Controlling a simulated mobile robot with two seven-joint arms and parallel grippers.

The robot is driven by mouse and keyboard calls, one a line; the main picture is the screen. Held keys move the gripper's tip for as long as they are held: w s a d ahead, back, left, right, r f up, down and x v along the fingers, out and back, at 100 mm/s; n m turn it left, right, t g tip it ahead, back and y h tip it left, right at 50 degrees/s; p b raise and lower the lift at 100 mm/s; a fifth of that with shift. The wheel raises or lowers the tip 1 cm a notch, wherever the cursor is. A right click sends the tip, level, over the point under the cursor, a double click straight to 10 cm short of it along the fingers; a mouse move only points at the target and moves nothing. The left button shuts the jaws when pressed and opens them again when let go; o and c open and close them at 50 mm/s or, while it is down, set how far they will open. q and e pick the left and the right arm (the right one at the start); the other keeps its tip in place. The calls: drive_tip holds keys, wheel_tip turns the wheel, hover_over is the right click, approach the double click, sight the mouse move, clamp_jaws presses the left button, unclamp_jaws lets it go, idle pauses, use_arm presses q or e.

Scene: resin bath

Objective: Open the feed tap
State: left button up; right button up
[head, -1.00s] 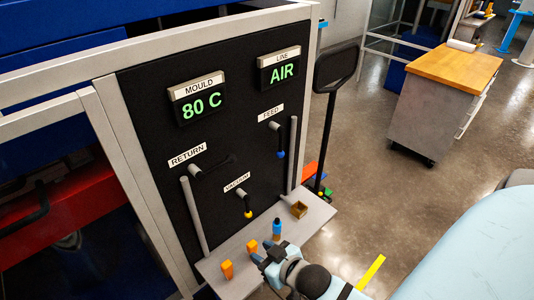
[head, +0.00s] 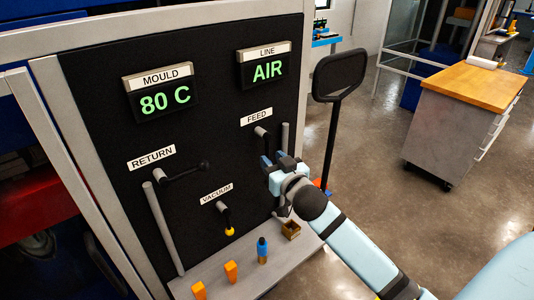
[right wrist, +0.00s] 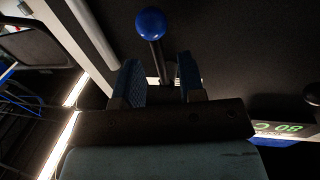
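The feed tap (head: 261,132) is below the FEED label on the black panel in the head view, its handle running down behind my right gripper. In the right wrist view its dark lever (right wrist: 158,60) ends in a blue ball (right wrist: 150,23). My right gripper (head: 277,163) is at the handle's lower end. In the right wrist view its blue fingers (right wrist: 160,82) are apart, one on each side of the lever; I cannot tell whether either touches it. My left gripper is not in view.
The return tap (head: 185,172) and yellow-tipped vacuum tap (head: 225,218) are on the same panel.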

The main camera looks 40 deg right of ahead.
sight(268, 156)
drive_tip(key=shift+w+d, duration=0.15)
drive_tip(key=shift+w, duration=1.1)
drive_tip(key=shift+w+d, duration=0.1)
drive_tip(key=shift+w, duration=0.4)
clamp_jaws()
